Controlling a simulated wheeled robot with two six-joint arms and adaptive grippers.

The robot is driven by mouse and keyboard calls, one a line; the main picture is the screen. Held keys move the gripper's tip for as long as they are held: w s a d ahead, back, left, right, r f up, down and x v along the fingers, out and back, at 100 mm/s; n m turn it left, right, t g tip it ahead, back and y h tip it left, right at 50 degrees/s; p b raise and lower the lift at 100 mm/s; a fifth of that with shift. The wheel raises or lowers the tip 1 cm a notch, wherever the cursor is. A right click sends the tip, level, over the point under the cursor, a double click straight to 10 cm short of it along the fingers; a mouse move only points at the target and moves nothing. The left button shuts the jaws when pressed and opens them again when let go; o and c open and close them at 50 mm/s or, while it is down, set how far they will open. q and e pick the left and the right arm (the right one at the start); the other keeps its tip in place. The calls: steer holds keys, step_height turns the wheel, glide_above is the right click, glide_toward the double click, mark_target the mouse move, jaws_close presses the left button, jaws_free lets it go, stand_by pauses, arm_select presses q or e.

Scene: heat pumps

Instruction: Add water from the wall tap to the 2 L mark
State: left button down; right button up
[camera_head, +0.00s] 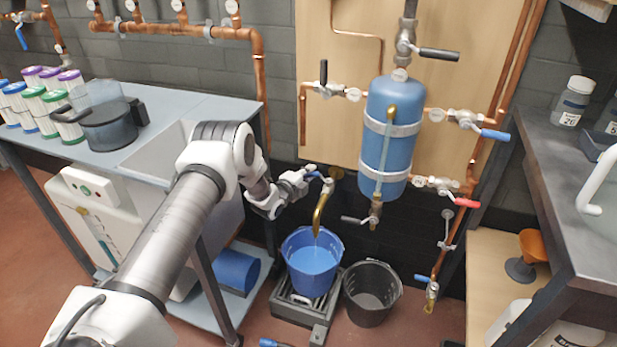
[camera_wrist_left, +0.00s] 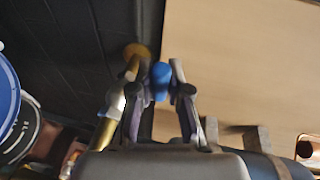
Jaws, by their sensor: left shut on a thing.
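The wall tap (camera_head: 320,212) is brass with a downturned spout and a small blue handle (camera_head: 313,175). My left gripper (camera_head: 305,182) is shut on the blue handle. In the left wrist view the handle (camera_wrist_left: 160,78) sits between the two fingers (camera_wrist_left: 160,92). A blue bucket (camera_head: 298,279) stands upright under the spout. A lighter blue surface shows inside it. I cannot tell whether water is running, and no level mark is readable. My right gripper is not in view.
The bucket stands on a low dark stand (camera_head: 291,312). A black bucket (camera_head: 371,310) is close on its right. A blue tank (camera_head: 391,150) with several valves hangs on the wood panel. A bench (camera_head: 215,108) with filters and a jug is at left.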

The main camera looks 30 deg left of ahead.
arm_select(q)
steer(key=shift+w+m+h, duration=0.3)
steer(key=shift+m+h, duration=0.2)
steer(key=shift+h, duration=0.4)
steer(key=c, duration=1.1)
jaws_free()
